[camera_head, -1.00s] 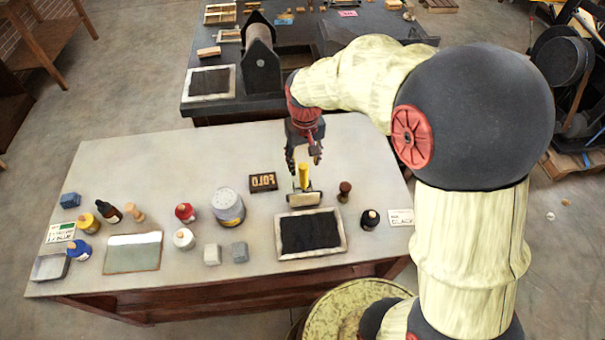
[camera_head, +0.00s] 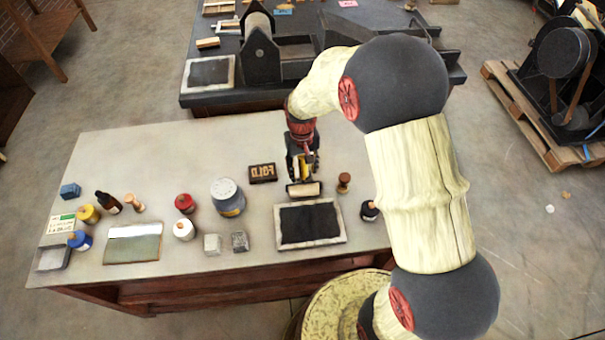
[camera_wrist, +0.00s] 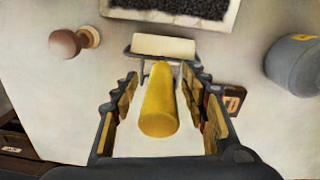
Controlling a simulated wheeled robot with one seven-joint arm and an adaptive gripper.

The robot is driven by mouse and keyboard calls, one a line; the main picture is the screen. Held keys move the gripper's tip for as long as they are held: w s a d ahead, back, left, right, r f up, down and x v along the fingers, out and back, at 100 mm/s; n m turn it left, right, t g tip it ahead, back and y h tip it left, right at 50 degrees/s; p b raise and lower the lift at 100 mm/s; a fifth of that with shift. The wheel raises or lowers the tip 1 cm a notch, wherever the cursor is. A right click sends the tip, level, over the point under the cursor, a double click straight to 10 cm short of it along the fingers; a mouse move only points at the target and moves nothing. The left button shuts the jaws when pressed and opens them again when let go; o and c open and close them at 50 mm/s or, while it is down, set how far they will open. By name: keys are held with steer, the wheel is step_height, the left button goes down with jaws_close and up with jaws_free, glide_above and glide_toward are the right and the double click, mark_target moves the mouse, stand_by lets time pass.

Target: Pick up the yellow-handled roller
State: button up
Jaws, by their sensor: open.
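The roller has a yellow handle (camera_wrist: 159,105) and a pale roller head (camera_wrist: 163,46) on a dark metal frame. In the wrist view the handle stands between the two fingers of my gripper (camera_wrist: 160,115), with a gap on each side. My gripper is open and does not visibly touch the handle. In the head view my gripper (camera_head: 303,168) is down over the handle, hiding most of it. The roller head (camera_head: 304,189) shows just below the fingers, at the back edge of the black ink slab.
The framed black ink slab (camera_head: 310,241) lies in front of the roller. A dark type block (camera_head: 262,173) is close on the left and a brown wooden stamp (camera_head: 344,182) on the right. A grey can (camera_head: 228,197) stands further left. A press stands behind the table.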

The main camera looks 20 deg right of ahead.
steer(key=shift+f, duration=0.15)
steer(key=shift+c, duration=1.3)
jaws_close()
